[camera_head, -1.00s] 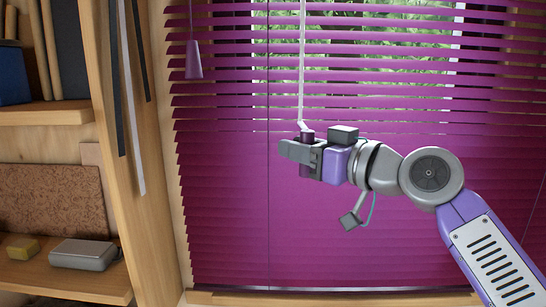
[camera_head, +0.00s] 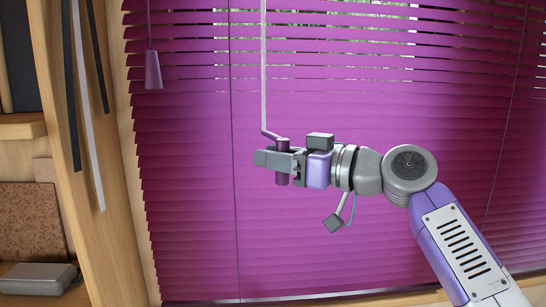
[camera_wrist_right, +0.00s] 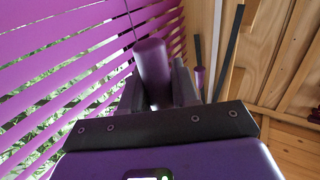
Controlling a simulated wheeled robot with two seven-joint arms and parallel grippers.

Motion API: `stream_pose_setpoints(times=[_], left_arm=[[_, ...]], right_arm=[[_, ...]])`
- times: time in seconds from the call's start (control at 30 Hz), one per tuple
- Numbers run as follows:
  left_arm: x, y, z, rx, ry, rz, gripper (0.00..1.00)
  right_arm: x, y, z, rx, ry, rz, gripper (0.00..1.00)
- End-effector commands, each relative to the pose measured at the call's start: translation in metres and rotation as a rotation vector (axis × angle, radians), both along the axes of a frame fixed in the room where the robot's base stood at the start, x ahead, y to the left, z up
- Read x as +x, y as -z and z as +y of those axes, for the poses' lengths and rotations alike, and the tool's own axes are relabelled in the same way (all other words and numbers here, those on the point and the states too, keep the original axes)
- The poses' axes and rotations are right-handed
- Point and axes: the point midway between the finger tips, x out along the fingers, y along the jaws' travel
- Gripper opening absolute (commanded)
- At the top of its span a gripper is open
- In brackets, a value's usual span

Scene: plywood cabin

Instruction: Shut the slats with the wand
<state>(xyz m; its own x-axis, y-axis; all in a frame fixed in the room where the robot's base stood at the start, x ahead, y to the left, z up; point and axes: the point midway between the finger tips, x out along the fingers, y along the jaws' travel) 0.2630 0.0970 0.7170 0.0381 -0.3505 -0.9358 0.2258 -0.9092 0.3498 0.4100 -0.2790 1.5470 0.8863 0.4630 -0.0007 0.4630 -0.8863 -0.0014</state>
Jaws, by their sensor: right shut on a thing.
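The purple blind slats (camera_head: 330,190) fill most of the head view. The lower slats lie flat with no gaps, while thin bright gaps show between the upper slats. In the right wrist view the slats (camera_wrist_right: 70,45) show gaps with greenery behind them. A pale thin wand (camera_head: 264,70) hangs down in front of the blind and ends in a bent link and a dark purple handle (camera_head: 282,177). My right gripper (camera_head: 280,161) is shut around this handle, which stands between the fingers in the right wrist view (camera_wrist_right: 153,72). My left gripper is out of view.
A purple cord tassel (camera_head: 153,70) hangs at the blind's upper left. Dark and pale strips (camera_head: 92,130) hang by a wooden post at left. Shelves there hold a grey case (camera_head: 38,279) and a brown board (camera_head: 30,222).

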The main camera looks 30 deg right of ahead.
Motion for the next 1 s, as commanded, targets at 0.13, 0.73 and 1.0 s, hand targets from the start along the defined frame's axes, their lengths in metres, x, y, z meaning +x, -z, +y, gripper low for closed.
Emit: stream_pose_setpoints(times=[0.13, 0.73, 1.0], left_arm=[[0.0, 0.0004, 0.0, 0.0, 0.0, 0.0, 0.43], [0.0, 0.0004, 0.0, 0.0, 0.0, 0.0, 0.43], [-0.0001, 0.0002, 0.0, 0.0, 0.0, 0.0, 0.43]], right_arm=[[-0.0016, 0.0017, 0.0005, -0.004, -0.005, 0.005, 0.0], [-0.0015, 0.0018, 0.0009, -0.003, -0.006, 0.005, 0.0], [-0.0009, 0.0011, 0.0008, -0.002, -0.004, 0.004, 0.49]])
